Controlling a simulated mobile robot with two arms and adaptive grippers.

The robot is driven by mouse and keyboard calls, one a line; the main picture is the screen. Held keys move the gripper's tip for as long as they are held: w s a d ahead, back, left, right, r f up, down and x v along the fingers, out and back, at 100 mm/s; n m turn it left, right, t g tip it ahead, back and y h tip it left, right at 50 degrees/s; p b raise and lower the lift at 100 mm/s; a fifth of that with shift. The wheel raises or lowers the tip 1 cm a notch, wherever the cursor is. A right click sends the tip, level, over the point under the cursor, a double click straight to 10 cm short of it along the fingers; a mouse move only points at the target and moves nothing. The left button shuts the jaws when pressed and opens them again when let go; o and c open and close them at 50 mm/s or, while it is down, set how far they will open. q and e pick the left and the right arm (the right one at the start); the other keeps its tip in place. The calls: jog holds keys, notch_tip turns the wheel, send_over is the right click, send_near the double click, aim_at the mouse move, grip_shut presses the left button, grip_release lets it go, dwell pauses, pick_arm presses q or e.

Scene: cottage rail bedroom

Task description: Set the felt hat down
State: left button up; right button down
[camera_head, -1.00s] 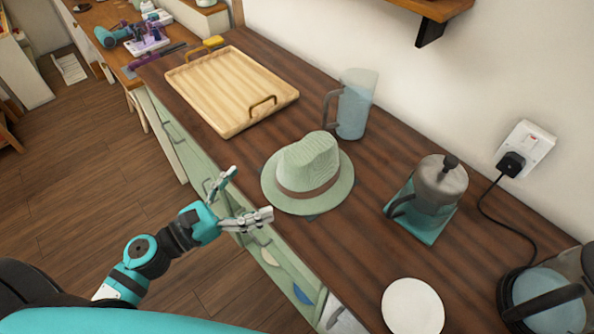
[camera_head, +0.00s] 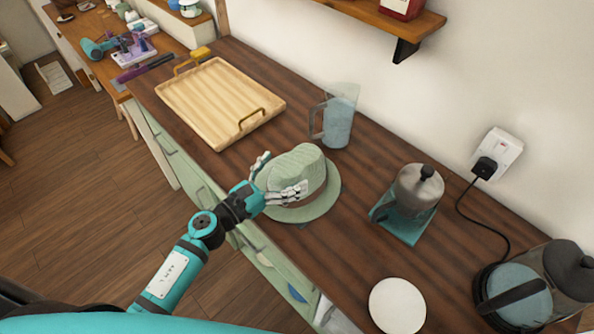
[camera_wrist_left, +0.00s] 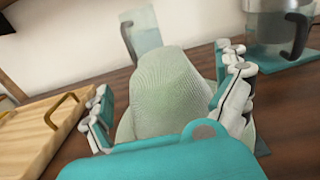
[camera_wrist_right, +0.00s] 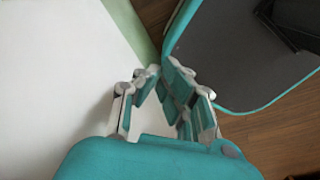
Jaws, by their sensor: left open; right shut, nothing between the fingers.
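The pale green felt hat (camera_head: 308,168) with a brown band sits upright on the dark wooden counter (camera_head: 345,265). My left gripper (camera_head: 278,178) is open at the hat's near left side, its fingers around the crown. In the left wrist view the crown of the hat (camera_wrist_left: 170,95) stands between the two spread fingers (camera_wrist_left: 168,100), with no clear grip on it. My right gripper (camera_wrist_right: 165,90) shows only in its wrist view, shut and empty, beside a pale surface.
A wooden tray (camera_head: 178,84) lies behind left of the hat. A clear jug (camera_head: 339,118) stands behind it.

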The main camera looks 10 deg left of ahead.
aim_at(294, 162)
pick_arm(q)
jog(key=p+x, duration=0.1)
jog(key=x, duration=0.3)
jog(key=shift+r, duration=0.1)
jog(key=shift+s+a, duration=0.1)
jog(key=shift+s, duration=0.05)
jog(key=shift+c, duration=0.9)
jog(key=c, duration=1.4)
